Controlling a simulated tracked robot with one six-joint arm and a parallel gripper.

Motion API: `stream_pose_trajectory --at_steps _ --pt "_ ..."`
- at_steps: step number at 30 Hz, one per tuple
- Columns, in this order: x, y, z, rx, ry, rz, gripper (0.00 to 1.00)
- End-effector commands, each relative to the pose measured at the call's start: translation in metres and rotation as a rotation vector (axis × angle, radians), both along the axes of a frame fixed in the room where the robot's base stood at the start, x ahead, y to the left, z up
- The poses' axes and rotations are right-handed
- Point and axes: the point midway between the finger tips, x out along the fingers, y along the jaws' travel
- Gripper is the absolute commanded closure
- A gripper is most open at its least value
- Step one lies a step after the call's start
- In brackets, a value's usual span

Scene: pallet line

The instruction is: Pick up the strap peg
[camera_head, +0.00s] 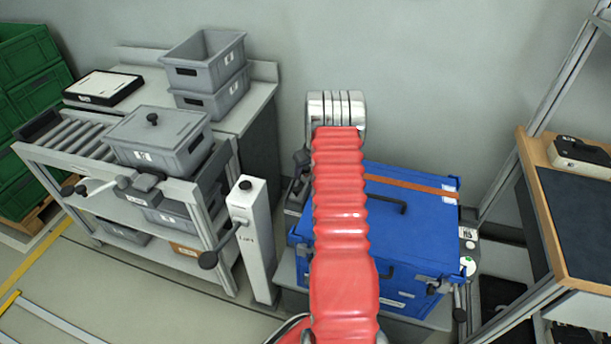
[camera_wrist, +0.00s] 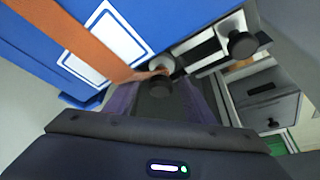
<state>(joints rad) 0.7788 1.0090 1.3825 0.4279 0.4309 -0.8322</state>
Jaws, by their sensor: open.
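The blue case (camera_head: 415,225) carries an orange-brown strap (camera_head: 420,188) across its lid. In the wrist view the strap (camera_wrist: 75,35) runs over the blue case (camera_wrist: 30,45) to a small round peg (camera_wrist: 158,66) with a pale top and a dark part below, apparently the strap peg. My gripper (camera_wrist: 160,95) is open, with its purplish fingers either side of the dark part. I cannot tell whether they touch it. In the head view my red arm hides the peg and the strap's left end; my gripper is not clearly visible there.
A white post (camera_head: 252,240) with a black-knobbed lever stands left of the case. Further left are a roller bench with a lidded grey tote (camera_head: 158,138) and stacked grey bins (camera_head: 205,75). A wood-edged table (camera_head: 549,215) stands right. Another dark knob (camera_wrist: 242,45) is close to the peg.

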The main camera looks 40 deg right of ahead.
Motion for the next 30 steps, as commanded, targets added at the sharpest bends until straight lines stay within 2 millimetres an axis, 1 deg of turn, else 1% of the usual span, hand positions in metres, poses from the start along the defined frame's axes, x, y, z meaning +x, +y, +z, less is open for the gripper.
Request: stream_pose_trajectory --at_steps 11,12,30 --pt "-0.0002 0.0001 0.0003 0.000 0.000 0.000 0.51" --pt "-0.0002 0.0001 0.0003 0.000 0.000 0.000 0.52" --pt "-0.0002 0.0002 0.0002 0.000 0.000 0.000 0.95"
